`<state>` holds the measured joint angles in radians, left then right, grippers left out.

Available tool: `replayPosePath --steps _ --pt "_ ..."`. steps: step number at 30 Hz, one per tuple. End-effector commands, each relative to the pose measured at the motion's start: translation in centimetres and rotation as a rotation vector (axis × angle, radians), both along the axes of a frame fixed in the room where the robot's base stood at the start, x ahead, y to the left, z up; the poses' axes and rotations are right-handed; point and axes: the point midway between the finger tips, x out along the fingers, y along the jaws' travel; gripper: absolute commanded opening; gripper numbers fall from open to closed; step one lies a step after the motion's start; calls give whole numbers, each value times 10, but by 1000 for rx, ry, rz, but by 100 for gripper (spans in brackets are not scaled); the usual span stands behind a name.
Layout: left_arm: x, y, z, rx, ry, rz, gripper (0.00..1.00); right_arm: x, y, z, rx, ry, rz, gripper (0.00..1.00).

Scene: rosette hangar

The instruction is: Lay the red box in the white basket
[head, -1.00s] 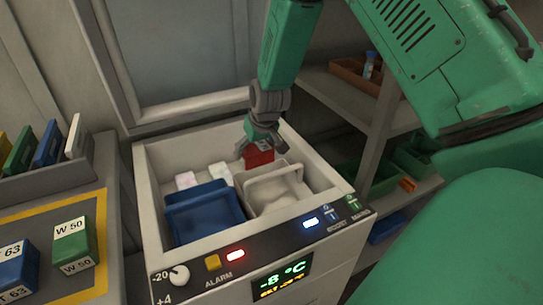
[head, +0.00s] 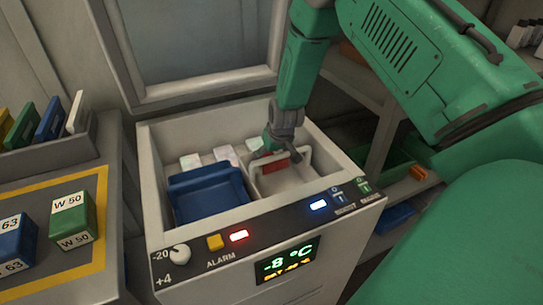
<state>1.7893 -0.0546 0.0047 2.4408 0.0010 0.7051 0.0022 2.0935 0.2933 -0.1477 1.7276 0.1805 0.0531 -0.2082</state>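The red box (head: 265,163) is low inside the white basket (head: 287,180), partly hidden by the basket's handle and my gripper. The basket stands in the right part of the open chest freezer (head: 168,136). My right gripper (head: 282,152) reaches down from above into the basket, with its fingers at the red box, and appears shut on it. Whether the box touches the basket floor is hidden. My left gripper is not in view.
A blue basket (head: 207,196) stands left of the white one. Several pale packs (head: 190,161) lie behind them. The freezer's raised lid (head: 195,45) is at the back. A side table (head: 85,265) with labelled boxes stands left, and shelves (head: 410,190) stand right.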

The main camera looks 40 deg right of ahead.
Motion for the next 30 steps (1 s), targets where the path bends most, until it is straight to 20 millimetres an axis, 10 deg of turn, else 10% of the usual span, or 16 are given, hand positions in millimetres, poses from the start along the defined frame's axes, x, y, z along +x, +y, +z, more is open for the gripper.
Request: replayPosePath --steps 21,22,23,30 --pt "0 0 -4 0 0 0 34 1 0 -10 0 -3 0 45" --pt "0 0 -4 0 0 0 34 1 1 -10 0 -2 0 89" --pt "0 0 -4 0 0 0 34 1 0 -10 0 -2 0 100" --pt "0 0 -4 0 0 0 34 1 1 -10 0 -2 0 100"
